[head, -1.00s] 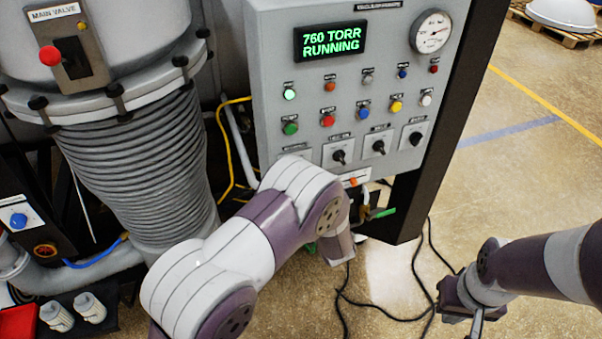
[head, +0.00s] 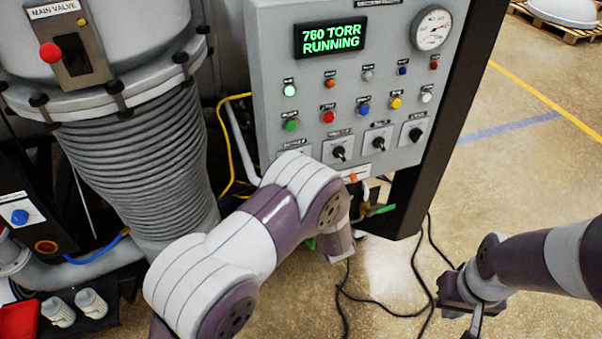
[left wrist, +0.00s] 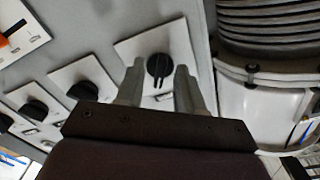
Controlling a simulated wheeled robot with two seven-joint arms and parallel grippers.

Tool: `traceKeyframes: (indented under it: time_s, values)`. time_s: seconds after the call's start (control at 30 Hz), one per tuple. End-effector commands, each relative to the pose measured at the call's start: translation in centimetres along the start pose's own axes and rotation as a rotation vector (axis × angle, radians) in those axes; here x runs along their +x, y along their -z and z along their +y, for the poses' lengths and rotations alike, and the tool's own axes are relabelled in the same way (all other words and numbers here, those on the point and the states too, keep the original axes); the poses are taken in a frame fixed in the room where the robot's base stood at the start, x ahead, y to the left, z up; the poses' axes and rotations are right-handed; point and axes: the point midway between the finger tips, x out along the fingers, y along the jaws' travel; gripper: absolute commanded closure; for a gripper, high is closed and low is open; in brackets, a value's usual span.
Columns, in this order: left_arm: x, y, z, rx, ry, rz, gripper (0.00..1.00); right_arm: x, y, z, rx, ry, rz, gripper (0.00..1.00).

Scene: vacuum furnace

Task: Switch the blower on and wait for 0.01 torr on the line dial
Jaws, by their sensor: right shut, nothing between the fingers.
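The grey control panel (head: 270,75) carries a green-lit display (head: 330,38) reading "760 TORR RUNNING". A round white dial (head: 433,28) sits at its top right; its reading is too small to tell. Along the bottom is a row of black rotary knobs. The leftmost knob is hidden behind my left arm in the head view. In the left wrist view this black knob (left wrist: 158,66) lies between the fingertips of my left gripper (left wrist: 160,72), which is open with gaps on both sides. My right gripper (head: 468,318) is shut and empty, low at right, over the floor.
A ribbed grey bellows column (head: 135,165) stands left of the panel, below a main valve box (head: 72,50) with a red knob. Several coloured buttons fill the panel's middle. Black cables (head: 420,270) lie on the floor. Open floor is at right.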

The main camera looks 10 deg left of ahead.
Motion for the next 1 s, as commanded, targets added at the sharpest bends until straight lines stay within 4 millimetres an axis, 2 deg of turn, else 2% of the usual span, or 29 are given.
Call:
traceKeyframes:
  time_s: [0.13,0.23,0.5,0.63,0.8,1.0]
  values:
    - [-0.4,0.0,0.1,-0.002,0.0,0.001,0.63,0.2,0.0,0.0,0.0,0.0,0.0,1.0]
    - [-1.7,-0.1,0.2,-0.002,-0.003,0.002,0.63,0.6,-0.1,0.0,0.0,0.0,0.0,1.0]
    - [-8.7,-0.1,0.3,-0.001,-0.005,0.003,0.63,2.1,-0.3,0.0,0.0,0.0,0.0,1.0]
    - [-11.3,-0.1,0.2,0.0,-0.004,0.003,0.63,2.5,-0.3,0.0,0.0,0.0,0.0,1.0]
    - [-12.7,-0.1,0.1,0.0,-0.001,0.0,0.63,2.6,-0.3,0.0,0.0,0.0,0.0,1.0]
    - [-12.7,0.0,0.0,0.0,0.0,0.0,0.63,2.6,-0.3,0.0,0.0,0.0,0.0,1.0]
